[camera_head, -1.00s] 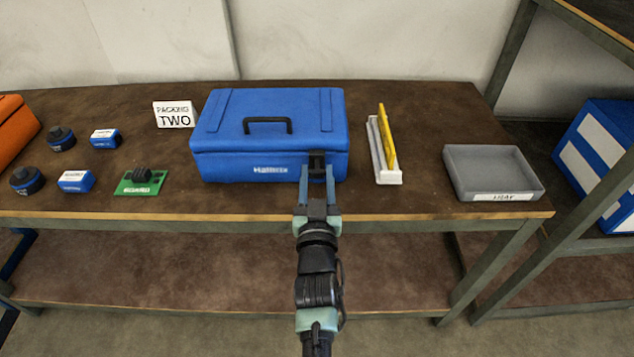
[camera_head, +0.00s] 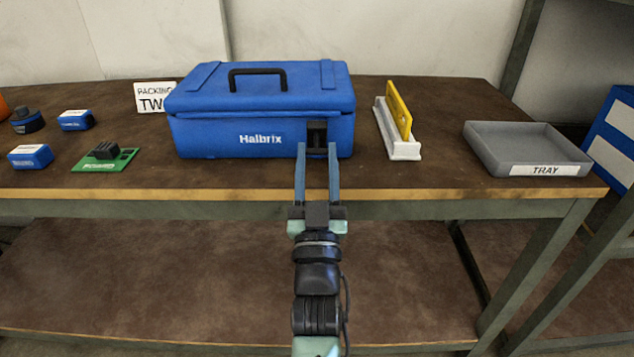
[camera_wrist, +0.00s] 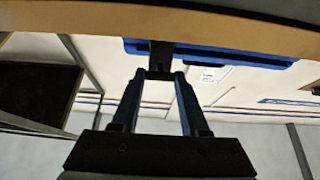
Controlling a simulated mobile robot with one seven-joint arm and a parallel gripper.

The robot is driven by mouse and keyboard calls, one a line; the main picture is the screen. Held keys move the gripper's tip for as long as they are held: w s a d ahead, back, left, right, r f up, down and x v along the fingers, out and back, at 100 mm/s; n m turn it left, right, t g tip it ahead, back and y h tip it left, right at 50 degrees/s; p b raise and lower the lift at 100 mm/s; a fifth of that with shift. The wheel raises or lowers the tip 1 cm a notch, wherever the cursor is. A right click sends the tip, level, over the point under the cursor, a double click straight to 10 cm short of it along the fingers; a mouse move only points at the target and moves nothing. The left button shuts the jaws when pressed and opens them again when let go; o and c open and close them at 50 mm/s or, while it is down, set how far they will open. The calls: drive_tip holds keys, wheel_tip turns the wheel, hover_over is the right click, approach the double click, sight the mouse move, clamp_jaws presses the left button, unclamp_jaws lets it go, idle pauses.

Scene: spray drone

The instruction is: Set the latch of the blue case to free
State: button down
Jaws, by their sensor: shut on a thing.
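The blue case (camera_head: 262,113), marked Halbrix, stands closed on the bench with a black handle (camera_head: 258,78) on its lid. Its black latch (camera_head: 316,134) is at the right part of the front face. My gripper (camera_head: 317,150) reaches in from the front, with its blue fingers on either side of the latch's lower part. It is shut on the latch. In the wrist view the fingertips (camera_wrist: 160,74) close on a dark piece, the latch (camera_wrist: 161,54), below the blue case (camera_wrist: 235,55). The latch's exact setting is hard to tell, as the fingers partly cover it.
A white holder (camera_head: 403,148) with a yellow piece (camera_head: 399,108) stands right of the case, then a grey tray (camera_head: 525,145). On the left are a PACKING TWO sign (camera_head: 154,96), a green board (camera_head: 104,160) and small blue boxes (camera_head: 31,157). The bench's front edge (camera_head: 200,194) runs under my arm.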

wheel_tip(320, 180, down, 3)
drive_tip(key=t+b, duration=0.2)
drive_tip(key=b, duration=0.6)
drive_tip(key=shift+s+r, duration=0.1)
drive_tip(key=shift+r, duration=0.1)
drive_tip(key=shift+t+b, duration=0.5)
drive_tip(key=shift+b, duration=0.35)
drive_tip(key=shift+r, duration=0.1)
drive_tip(key=shift+c, duration=2)
unclamp_jaws()
drive_tip(key=p+v, duration=0.2)
drive_tip(key=v, duration=1.1)
drive_tip(key=shift+p, duration=0.4)
